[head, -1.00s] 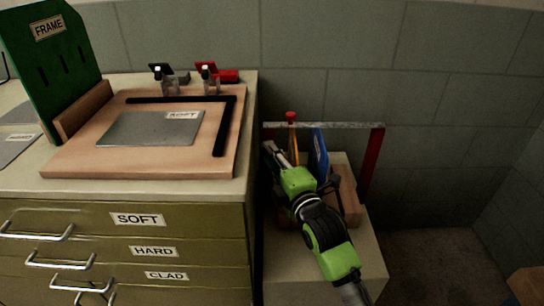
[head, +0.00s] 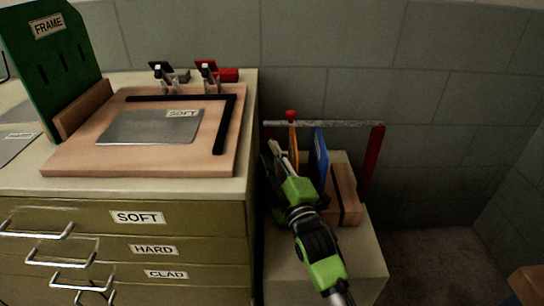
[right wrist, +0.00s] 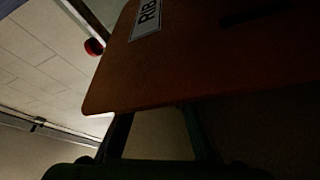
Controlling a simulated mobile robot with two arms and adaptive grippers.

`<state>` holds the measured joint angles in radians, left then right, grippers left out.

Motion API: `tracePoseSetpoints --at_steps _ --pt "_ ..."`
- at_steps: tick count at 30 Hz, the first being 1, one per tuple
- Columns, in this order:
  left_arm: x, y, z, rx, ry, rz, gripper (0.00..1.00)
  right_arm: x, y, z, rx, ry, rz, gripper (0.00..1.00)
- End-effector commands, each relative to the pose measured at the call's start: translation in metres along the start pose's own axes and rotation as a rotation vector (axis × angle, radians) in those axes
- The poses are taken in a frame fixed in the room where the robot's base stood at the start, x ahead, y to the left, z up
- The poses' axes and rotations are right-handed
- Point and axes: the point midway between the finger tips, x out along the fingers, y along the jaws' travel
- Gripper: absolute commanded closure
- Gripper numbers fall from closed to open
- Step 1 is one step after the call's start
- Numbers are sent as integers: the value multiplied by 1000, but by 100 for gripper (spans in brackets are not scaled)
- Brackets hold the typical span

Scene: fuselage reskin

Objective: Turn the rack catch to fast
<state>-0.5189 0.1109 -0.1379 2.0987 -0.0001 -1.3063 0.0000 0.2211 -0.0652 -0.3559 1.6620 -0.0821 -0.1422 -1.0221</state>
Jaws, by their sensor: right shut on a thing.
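The rack stands at the right of the cabinet, with a grey top bar (head: 345,125) and a red post (head: 372,163). A red knob (head: 290,115), seemingly the catch, sits at the bar's left part; it looks red and round in the right wrist view (right wrist: 94,46). Its exact setting cannot be read. An orange board (head: 293,137) stands below it, and its label reads "RIB" in part in the right wrist view (right wrist: 190,65). My right gripper (head: 278,150) is at the rack's left side, shut, seemingly on this board; its fingertips are partly hidden. My left gripper is out of view.
A blue board (head: 320,155) and a brown wooden block (head: 344,190) are close on the gripper's right. The drawer cabinet (head: 225,218) stands on the left, bearing a wooden work board (head: 75,158) with a grey sheet.

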Motion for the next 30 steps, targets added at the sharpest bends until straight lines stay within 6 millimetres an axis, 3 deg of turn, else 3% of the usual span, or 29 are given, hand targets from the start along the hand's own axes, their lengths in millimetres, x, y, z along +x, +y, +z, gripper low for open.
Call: tracePoseSetpoints --at_steps 9,24,25,26,30 --pt "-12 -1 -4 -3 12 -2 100 0 -3 0 111 -2 43 98" --pt "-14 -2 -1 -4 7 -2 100 0 -2 0 126 -2 50 98" --pt "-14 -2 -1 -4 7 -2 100 0 -2 0 126 -2 50 69" --pt "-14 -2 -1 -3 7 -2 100 0 -2 0 126 -2 50 61" --pt "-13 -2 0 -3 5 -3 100 0 -2 0 125 -1 51 61"
